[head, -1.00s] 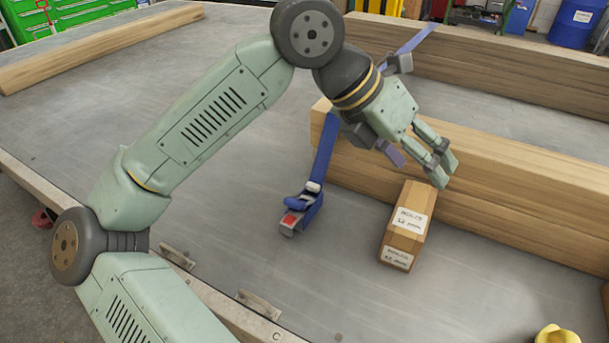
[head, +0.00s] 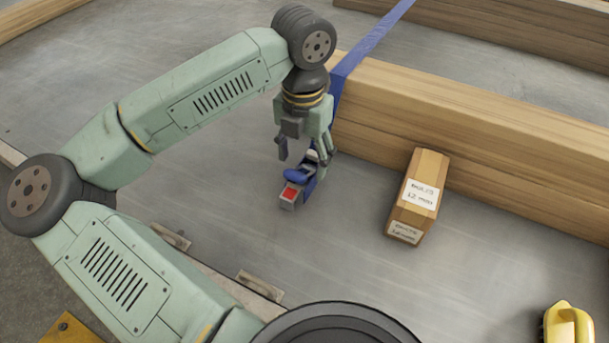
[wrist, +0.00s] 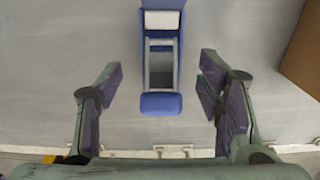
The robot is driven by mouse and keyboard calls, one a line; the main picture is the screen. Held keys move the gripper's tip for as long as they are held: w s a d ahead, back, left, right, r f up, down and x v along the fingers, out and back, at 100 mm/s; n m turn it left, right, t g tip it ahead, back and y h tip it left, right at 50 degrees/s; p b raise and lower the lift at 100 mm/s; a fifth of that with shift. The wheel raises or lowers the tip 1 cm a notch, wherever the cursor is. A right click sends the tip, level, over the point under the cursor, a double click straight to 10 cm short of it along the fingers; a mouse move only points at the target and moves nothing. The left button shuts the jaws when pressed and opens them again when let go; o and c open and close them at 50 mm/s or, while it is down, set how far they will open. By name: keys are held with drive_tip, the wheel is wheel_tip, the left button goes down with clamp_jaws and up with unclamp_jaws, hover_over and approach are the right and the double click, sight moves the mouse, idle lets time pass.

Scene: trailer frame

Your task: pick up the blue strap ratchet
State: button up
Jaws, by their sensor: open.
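The blue strap ratchet (head: 298,184) lies on the grey trailer bed, with a red patch on its near end, at the foot of a blue strap that runs up over the timber. My gripper (head: 303,160) points down over it, fingers spread. In the wrist view the ratchet (wrist: 161,60) shows from above, blue with a grey metal frame, just ahead of and between the open fingers of my gripper (wrist: 162,95). The ratchet's upper part is partly behind my gripper in the head view.
A labelled cardboard box (head: 418,197) stands to the right of the ratchet; its edge also shows in the wrist view (wrist: 304,50). Stacked timber (head: 470,120) lies behind. A yellow object (head: 568,325) is at the lower right. The bed left of the ratchet is clear.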

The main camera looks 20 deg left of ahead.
sight(304, 170)
drive_tip(key=shift+w+f+p, duration=0.1)
drive_tip(key=shift+f+p, duration=0.25)
drive_tip(key=shift+f, duration=1.65)
drive_tip(key=shift+c, duration=0.5)
clamp_jaws()
